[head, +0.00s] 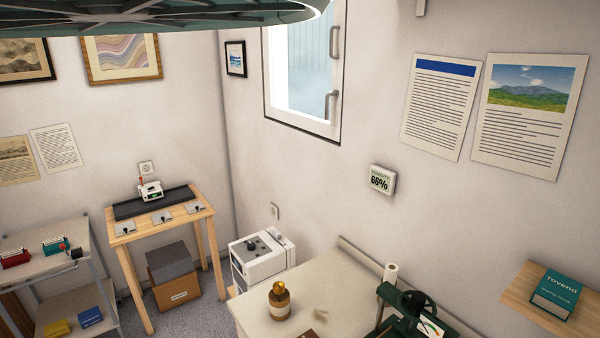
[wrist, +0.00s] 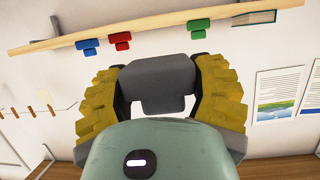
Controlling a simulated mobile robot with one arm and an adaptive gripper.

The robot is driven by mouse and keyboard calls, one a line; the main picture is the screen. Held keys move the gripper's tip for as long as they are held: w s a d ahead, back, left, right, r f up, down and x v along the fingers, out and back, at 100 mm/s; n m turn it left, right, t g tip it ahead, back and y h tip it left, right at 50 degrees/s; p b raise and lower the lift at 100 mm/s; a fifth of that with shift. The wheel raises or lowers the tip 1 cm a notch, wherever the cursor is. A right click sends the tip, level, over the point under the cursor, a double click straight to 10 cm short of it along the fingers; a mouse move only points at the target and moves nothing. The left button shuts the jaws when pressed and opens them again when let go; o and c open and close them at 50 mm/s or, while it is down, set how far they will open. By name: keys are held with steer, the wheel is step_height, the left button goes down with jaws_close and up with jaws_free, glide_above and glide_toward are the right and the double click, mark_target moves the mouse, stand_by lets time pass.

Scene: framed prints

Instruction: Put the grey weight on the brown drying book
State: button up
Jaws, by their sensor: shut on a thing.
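My gripper (wrist: 158,78) shows in the wrist view, with its two yellow ridged fingers on either side of a dark grey block, the grey weight (wrist: 158,72). It is shut on the weight, which is held up in the air against the white wall. The gripper does not show in the head view. In the head view a small brown corner (head: 307,334) shows on the pale bench at the bottom edge; it may be the brown drying book, but most of it is cut off.
A wooden shelf (head: 520,292) with a teal book is at right. The wrist view shows a wooden rail (wrist: 150,30) with blue, red and green pieces.

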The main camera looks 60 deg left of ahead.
steer(key=w+a, duration=0.2)
steer(key=w, duration=1)
steer(key=w+a+r, duration=0.2)
steer(key=w+a, duration=0.2)
steer(key=a, duration=0.3)
steer(key=w+a+r, duration=0.1)
steer(key=w+a, duration=0.2)
steer(key=a, duration=0.4)
steer(key=s+r+n+g+y+p, duration=0.1)
steer(key=r+n+y+p, duration=0.2)
steer(key=r+p, duration=0.6)
steer(key=s+r+n+y+p, duration=0.2)
steer(key=r+n+y+p, duration=0.1)
steer(key=r+p, duration=0.7)
steer(key=shift+s+d+r+g+y, duration=0.2)
steer(key=shift+s+d+g+y, duration=0.1)
steer(key=shift+d+g+y, duration=0.15)
